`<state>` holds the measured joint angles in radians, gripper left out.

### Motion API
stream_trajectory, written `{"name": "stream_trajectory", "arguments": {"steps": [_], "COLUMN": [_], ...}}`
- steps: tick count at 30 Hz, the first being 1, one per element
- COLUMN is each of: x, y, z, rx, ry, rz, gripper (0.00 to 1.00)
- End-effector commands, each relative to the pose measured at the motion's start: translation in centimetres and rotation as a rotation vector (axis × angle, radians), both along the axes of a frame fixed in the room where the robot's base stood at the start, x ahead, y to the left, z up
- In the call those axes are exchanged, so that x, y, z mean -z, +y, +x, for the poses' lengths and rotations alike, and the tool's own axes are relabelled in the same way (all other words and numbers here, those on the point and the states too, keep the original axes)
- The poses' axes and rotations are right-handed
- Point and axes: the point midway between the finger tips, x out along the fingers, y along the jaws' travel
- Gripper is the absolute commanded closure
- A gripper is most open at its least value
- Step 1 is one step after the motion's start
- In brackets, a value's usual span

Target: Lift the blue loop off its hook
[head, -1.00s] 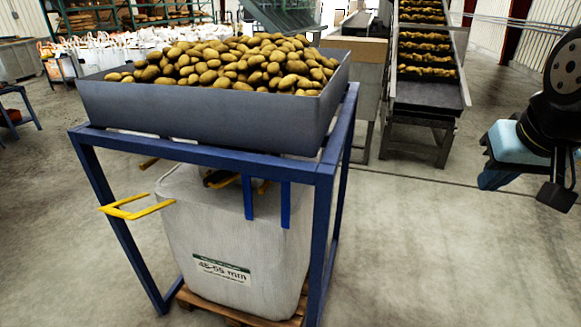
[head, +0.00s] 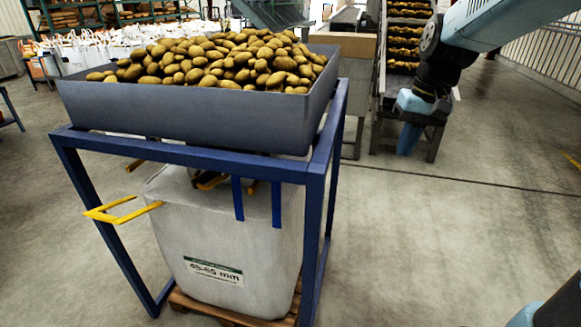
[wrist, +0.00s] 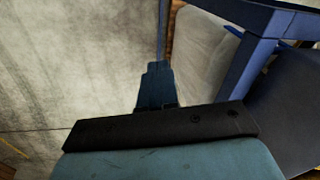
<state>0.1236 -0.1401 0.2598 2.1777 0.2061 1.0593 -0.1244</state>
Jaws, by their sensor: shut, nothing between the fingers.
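Two blue straps, which look like the blue loop (head: 238,198), hang at the front top of a white bag (head: 200,235), just under the blue frame's front beam. The loop's top and its hook are hidden behind that beam. Short yellow pieces show under the beam, and a yellow bracket (head: 122,211) sticks out at the left. My gripper (head: 408,142) is right of the frame, well apart from the loop, pointing down. In the wrist view my gripper (wrist: 156,72) is shut and empty, with the bag (wrist: 205,48) beyond it.
A grey hopper full of potatoes (head: 195,113) sits on top of the blue frame (head: 317,225). The bag stands on a wooden pallet (head: 235,318). A conveyor with potatoes (head: 402,40) stands behind. The floor to the right of the frame is clear.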

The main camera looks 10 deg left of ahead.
Motion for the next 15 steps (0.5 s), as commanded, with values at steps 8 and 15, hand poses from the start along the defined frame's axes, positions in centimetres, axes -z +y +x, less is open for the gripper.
{"name": "stream_trajectory", "arguments": {"steps": [8,15], "x": [4.0,7.7], "y": [3.4,6.2], "z": [5.3,9.3], "rx": [-0.068,-0.119], "ry": [0.162,0.289], "rz": [0.111,0.237], "gripper": [1.00,1.00]}}
